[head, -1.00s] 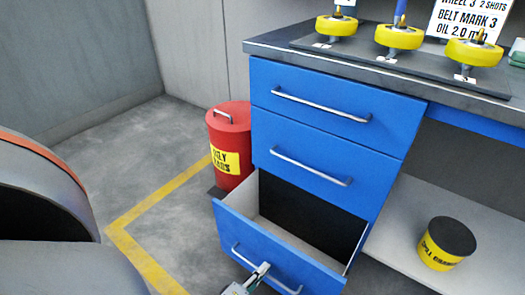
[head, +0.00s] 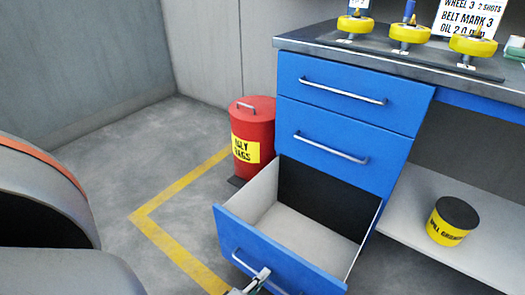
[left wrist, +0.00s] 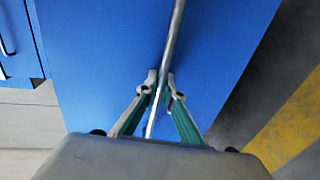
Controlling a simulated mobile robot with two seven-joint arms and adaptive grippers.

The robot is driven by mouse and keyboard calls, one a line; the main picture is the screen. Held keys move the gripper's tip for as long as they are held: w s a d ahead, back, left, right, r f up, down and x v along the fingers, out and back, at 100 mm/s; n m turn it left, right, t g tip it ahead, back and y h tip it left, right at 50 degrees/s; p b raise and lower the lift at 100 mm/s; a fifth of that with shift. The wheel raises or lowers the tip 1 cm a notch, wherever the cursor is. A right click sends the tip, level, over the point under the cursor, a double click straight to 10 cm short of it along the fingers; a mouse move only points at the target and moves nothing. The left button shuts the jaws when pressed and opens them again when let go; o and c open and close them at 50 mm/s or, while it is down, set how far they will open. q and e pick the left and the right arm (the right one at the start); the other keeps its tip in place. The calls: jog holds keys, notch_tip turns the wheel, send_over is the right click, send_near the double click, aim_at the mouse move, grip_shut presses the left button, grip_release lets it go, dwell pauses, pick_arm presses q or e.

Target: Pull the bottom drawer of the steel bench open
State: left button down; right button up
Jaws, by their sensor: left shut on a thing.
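The bottom drawer (head: 245,248) of the blue steel bench stands well out from the cabinet, and its pale inside looks empty. My left gripper (head: 259,280) is at the drawer's front, low in the head view. In the left wrist view my left gripper (left wrist: 160,92) is shut on the bar handle (left wrist: 172,45), with a finger on each side of it. The blue drawer front (left wrist: 110,60) fills the area behind it. The upper drawer (head: 350,75) and middle drawer (head: 345,130) are closed. My right gripper is not in view.
A red bin (head: 253,130) stands on the floor left of the cabinet. A yellow floor line (head: 175,245) runs in front of it. A yellow and black tub (head: 452,220) sits on the low shelf (head: 420,190). Yellow wheels (head: 410,33) stand on the bench top (head: 310,45).

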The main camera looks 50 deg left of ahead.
pick_arm(q)
jog(key=shift+d, duration=0.1)
dwell(0.3)
jog(key=c, duration=2.5)
grip_release()
jog(key=shift+r, duration=0.1)
